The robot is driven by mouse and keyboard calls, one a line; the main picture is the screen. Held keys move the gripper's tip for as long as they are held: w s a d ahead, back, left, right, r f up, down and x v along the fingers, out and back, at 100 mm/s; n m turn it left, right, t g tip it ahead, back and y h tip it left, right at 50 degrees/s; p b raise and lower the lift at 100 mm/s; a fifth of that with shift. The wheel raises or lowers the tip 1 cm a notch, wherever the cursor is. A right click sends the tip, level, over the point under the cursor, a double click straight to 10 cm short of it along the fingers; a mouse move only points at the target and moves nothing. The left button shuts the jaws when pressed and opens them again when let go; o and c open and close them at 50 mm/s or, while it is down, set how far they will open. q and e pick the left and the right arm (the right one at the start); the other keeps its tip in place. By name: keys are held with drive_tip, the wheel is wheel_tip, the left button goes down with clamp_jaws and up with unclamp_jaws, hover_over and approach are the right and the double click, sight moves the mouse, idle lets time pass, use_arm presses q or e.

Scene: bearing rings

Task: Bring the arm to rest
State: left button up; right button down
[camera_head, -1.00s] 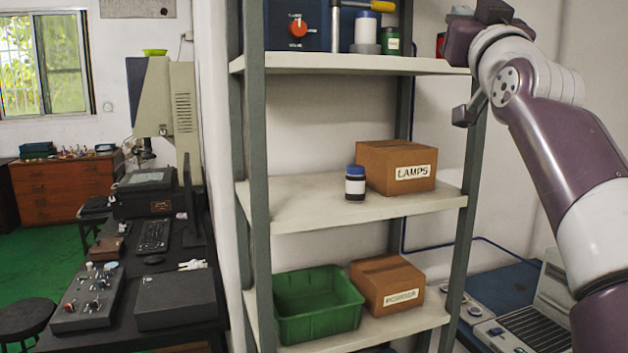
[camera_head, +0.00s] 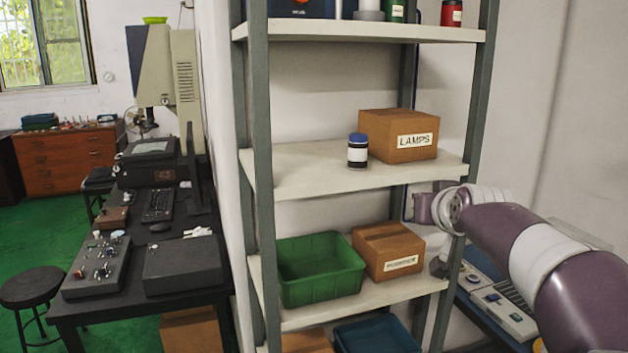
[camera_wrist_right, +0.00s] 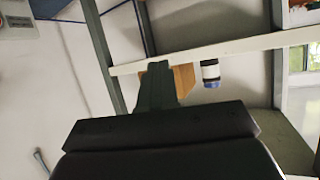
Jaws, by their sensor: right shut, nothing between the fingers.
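My right arm (camera_head: 500,228) comes in from the right in the head view, purple and white, with its wrist beside the shelf's right post at about the level between the middle and lower boards. The gripper is mostly hidden there; a small dark part shows by the post. In the right wrist view my right gripper (camera_wrist_right: 157,85) shows as one dark block of closed fingers with nothing held. It points toward the shelf, and a brown box shows partly behind it. My left gripper is not in view.
The grey shelf unit (camera_head: 262,185) holds a LAMPS box (camera_head: 400,148), a blue-capped bottle (camera_head: 357,152), a green bin (camera_head: 318,270) and a second brown box (camera_head: 388,250). A blue table with equipment (camera_head: 495,298) lies below the arm. A black desk (camera_head: 95,320) stands left.

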drive_tip(key=s+f+g, duration=0.3)
drive_tip(key=s+f, duration=0.1)
drive_tip(key=f, duration=0.4)
drive_tip(key=s+f+g, duration=0.2)
drive_tip(key=s+f, duration=0.2)
drive_tip(key=f, duration=0.4)
drive_tip(key=s+a+f+g+p, duration=0.1)
drive_tip(key=s+f+g, duration=0.2)
drive_tip(key=s+f, duration=0.4)
drive_tip(key=s+a+f+n+g+p, duration=0.1)
drive_tip(key=s+f+g, duration=0.2)
drive_tip(key=s+f, duration=0.5)
drive_tip(key=s, duration=0.6)
drive_tip(key=shift+s+g, duration=0.25)
drive_tip(key=shift+g, duration=0.15)
drive_tip(key=shift+a, duration=0.1)
